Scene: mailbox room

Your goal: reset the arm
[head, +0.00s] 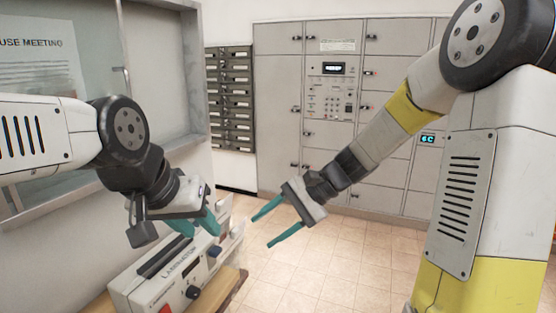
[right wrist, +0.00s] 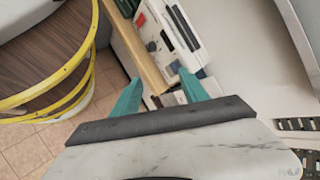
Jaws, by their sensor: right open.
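My right arm reaches in from the right in the head view. Its gripper (head: 268,222) has two teal fingers spread apart, open and empty, above the tiled floor. The right wrist view also shows this gripper (right wrist: 160,90) with its fingers apart and nothing between them. My left arm comes in from the left. Its gripper (head: 197,222) points down over the laminator, and its teal fingers are partly hidden, so its opening is unclear.
A white laminator (head: 165,285) sits on a wooden surface (head: 232,290) below my left gripper; it also shows in the right wrist view (right wrist: 185,30). Grey lockers (head: 280,110) and a dark mailbox rack (head: 230,100) line the back wall. The tiled floor (head: 330,265) is clear.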

